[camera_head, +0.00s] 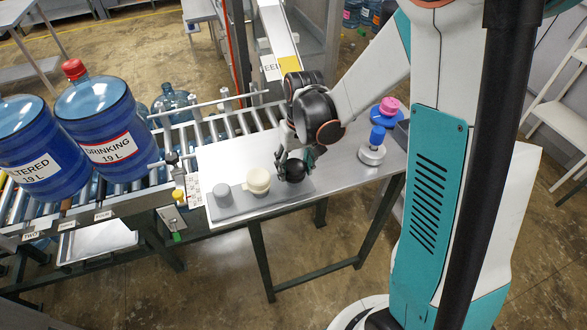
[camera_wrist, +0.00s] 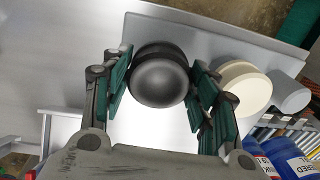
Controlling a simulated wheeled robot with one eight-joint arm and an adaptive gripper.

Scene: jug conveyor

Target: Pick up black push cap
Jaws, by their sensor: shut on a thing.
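The black push cap (camera_wrist: 160,78) is a round, dark, domed piece between the two green-padded fingers of my gripper (camera_wrist: 160,85) in the wrist view. In the head view the black cap (camera_head: 293,171) is at the right end of a grey tray (camera_head: 245,209) on the metal table. My gripper (camera_head: 290,158) comes down over it from above and is shut on it. Whether the cap still touches the tray cannot be told. A cream cap (camera_head: 258,181) stands just left of it, and a grey cap (camera_head: 222,194) farther left.
Blue and pink capped pieces (camera_head: 372,150) stand at the table's right end. The metal table top (camera_head: 235,155) behind the tray is mostly bare.

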